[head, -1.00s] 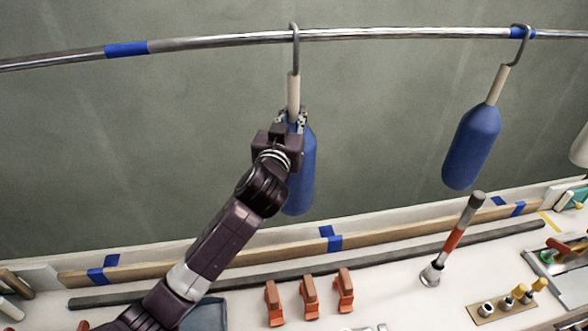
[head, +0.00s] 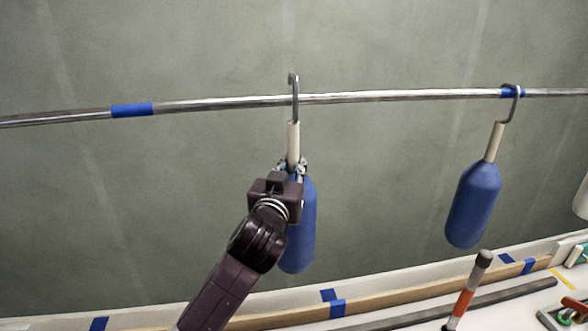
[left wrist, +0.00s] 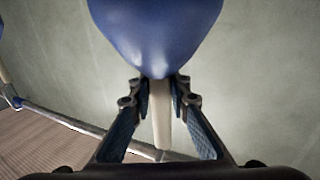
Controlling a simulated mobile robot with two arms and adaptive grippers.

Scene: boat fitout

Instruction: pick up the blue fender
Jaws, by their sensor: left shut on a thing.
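A blue fender (head: 303,235) with a cream neck and a grey hook (head: 295,88) is upright near the middle of the head view. The hook's top stands clearly above the rail (head: 220,103); I cannot tell whether it still touches the rail. My left gripper (head: 291,168) is shut on the cream neck, just above the blue body, and partly hides it. The left wrist view shows the fingers (left wrist: 160,95) on both sides of the neck, with the blue body (left wrist: 155,30) above them in that picture. My right gripper is not in view.
A second blue fender (head: 473,205) hangs tilted from the rail at the right. Below is a bench with a wooden strip (head: 385,298) and an orange-banded tool (head: 467,292) standing upright. The wall behind is plain, with free room left of the held fender.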

